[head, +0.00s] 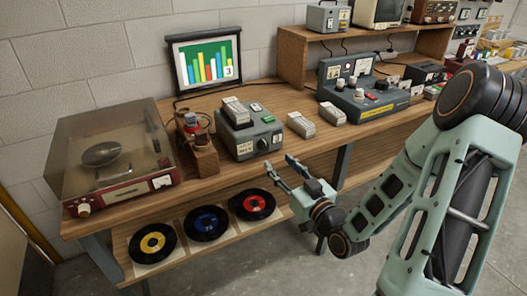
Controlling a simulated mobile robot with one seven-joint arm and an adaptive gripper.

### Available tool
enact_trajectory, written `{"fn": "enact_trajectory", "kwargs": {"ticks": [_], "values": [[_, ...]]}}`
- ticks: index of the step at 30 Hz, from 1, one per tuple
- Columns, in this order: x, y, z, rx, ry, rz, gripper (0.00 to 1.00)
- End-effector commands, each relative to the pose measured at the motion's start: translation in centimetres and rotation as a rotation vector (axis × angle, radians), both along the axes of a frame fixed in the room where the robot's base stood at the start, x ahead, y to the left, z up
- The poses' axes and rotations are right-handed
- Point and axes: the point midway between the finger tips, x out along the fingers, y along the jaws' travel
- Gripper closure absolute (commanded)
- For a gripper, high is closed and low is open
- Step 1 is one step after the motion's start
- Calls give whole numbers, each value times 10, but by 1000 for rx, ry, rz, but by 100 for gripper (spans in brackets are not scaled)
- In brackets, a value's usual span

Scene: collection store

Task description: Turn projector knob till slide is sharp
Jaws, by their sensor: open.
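The grey projector (250,134) stands on the wooden bench, left of centre. A dark round knob (262,143) is on its front face. The screen (207,60) behind it shows a slide with coloured bars and a number 3. The bars look distinct, but the picture is too small to judge fine sharpness. My gripper (280,165) is open and empty, in front of the bench edge, below and right of the knob. Its fingers point up and left toward the bench, apart from the projector.
A turntable (110,160) with a tinted lid stands at the left. A small wooden stand (200,150) is close left of the projector. Pale slide boxes (301,124) lie to its right, before a grey control console (362,95). Several records (206,222) lie on the lower shelf.

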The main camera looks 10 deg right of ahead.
Motion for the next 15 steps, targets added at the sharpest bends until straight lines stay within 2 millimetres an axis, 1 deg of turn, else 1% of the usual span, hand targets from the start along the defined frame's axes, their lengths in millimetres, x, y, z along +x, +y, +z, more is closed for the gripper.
{"fn": "enact_trajectory", "kwargs": {"ticks": [1, 3, 9, 12, 15], "values": [[10, 4, 1, 0, -2, 3, 59], [23, 8, 1, 0, -2, 3, 59], [57, 19, 1, -1, -1, 1, 59], [68, 22, 0, -1, 1, 1, 59], [75, 24, 0, -1, 1, 0, 59]]}}
